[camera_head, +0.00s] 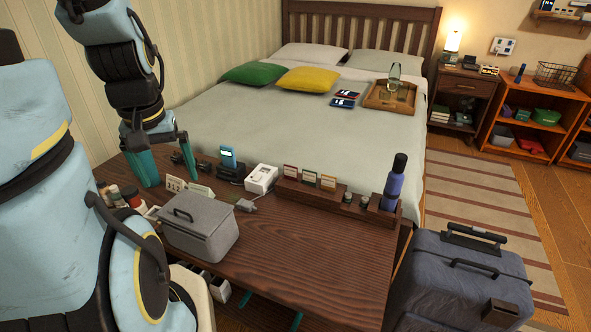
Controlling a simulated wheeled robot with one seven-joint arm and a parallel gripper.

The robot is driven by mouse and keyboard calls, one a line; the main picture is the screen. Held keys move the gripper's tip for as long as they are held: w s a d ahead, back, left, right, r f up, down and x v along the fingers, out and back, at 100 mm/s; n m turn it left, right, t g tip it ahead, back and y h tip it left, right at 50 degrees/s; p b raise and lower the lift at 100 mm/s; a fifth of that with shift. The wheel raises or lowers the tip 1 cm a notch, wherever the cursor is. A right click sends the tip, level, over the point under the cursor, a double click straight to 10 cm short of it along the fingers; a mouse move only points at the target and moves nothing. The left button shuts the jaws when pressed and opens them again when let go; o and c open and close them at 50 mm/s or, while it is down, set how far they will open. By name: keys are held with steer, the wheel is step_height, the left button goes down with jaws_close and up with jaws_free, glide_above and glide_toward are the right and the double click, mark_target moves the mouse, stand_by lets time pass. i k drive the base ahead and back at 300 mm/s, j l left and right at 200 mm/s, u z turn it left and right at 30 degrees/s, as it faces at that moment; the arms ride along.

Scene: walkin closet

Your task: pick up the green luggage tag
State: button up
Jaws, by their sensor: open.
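I cannot make out a green luggage tag for certain in the head view. My gripper (170,176) is at the left end of the dark wooden bench (300,255), with its two teal fingers apart and pointing down. No held object shows between them. Small white cards (173,185), one marked 312, and small dark objects (177,158) are close to the fingertips. My arm and the grey lidded box (200,228) hide part of the bench's left end.
Bottles (131,197) stand left of the grey box. A phone on a stand (228,160), a white device (261,178), a card rack (310,190) and a blue bottle (394,184) line the bench's back. The bench's front right is clear. A suitcase (465,280) stands right.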

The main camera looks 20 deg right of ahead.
mark_target(309, 177)
steer(key=z, duration=0.5)
steer(key=j+z, duration=0.1)
steer(key=z, duration=0.85)
steer(key=k+z, duration=0.1)
steer(key=z, duration=0.9)
steer(key=k, duration=1.05)
steer(key=i+l+u, duration=0.1)
steer(key=i, duration=0.5)
steer(key=u, duration=2.85)
